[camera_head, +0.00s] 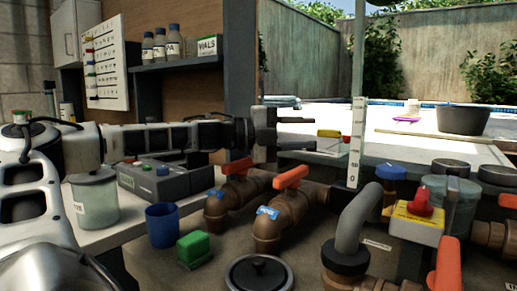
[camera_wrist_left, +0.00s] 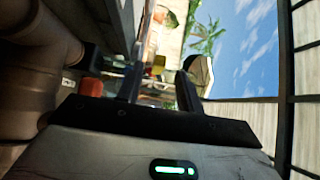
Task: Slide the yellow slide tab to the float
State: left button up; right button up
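A white upright scale (camera_head: 356,150) with dark marks and a 0 near its foot stands right of centre in the head view. A small yellow piece (camera_head: 328,133) shows left of it, with a small red piece (camera_head: 345,139) at the scale's left edge. I cannot tell which is the slide tab or the float. My left gripper (camera_head: 298,132) is open, left of and apart from the scale. In the left wrist view the yellow piece (camera_wrist_left: 158,65) appears between the open fingers (camera_wrist_left: 157,82), with nothing visibly gripped. My right gripper is out of view.
Brown pipes with orange handles (camera_head: 291,177) stand below the gripper. A grey pipe elbow (camera_head: 353,225) and a red button on a yellow box (camera_head: 415,222) are at right. A blue cup (camera_head: 162,225), green block (camera_head: 194,248) and grey control box (camera_head: 165,178) are at left.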

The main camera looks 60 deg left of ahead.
pick_arm(q)
jog(key=b+v, duration=0.1)
jog(key=v, duration=0.8)
jog(key=shift+b, duration=0.3)
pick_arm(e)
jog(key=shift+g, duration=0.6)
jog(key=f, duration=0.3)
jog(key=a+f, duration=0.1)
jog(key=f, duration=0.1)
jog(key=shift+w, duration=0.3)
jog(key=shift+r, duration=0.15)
